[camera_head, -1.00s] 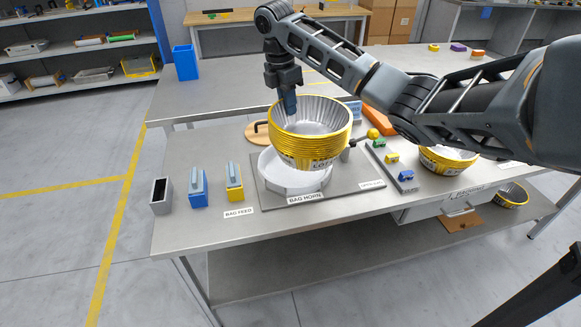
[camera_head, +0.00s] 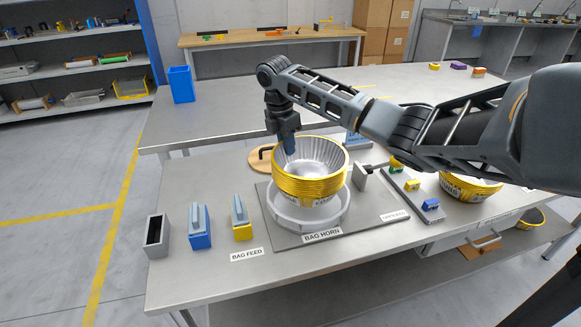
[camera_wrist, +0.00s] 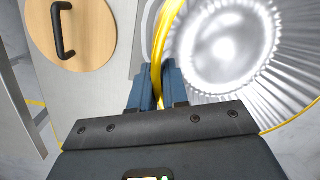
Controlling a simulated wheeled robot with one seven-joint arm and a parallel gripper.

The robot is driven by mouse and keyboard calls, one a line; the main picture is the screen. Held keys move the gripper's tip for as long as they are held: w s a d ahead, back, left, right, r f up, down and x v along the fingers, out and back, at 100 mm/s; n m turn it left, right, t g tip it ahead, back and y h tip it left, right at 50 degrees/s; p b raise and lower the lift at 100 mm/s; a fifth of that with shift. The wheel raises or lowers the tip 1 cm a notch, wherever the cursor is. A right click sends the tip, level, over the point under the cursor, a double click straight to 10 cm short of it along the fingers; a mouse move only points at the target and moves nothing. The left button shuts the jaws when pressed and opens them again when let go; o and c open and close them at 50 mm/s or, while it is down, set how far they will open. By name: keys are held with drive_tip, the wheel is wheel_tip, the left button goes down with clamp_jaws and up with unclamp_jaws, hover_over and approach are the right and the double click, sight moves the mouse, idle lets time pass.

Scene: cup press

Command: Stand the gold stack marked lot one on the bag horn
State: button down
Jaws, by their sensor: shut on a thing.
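The gold stack (camera_head: 310,185) is a nest of fluted gold-rimmed cups with a pale inside, upright, with a printed band too small to read surely. It sits over the bag horn (camera_head: 283,217), a pale round ring on a grey plate labelled BAG HORN. The ring shows around the stack's base; I cannot tell whether the stack rests on it or hangs just above. My gripper (camera_head: 289,152) is shut on the stack's rim at its back left. In the wrist view the blue fingers (camera_wrist: 157,84) pinch the gold rim, and the stack (camera_wrist: 235,50) fills the right side.
A second gold stack (camera_head: 470,187) stands on the bench at right, near several small coloured blocks. A wooden disc with a black handle (camera_head: 262,158) lies behind the horn. Blue (camera_head: 200,228) and yellow (camera_head: 241,220) holders and a grey bin (camera_head: 157,235) stand left.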

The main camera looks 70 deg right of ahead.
sight(287, 159)
drive_tip(key=shift+f, duration=2.7)
drive_tip(key=c, duration=1.1)
unclamp_jaws()
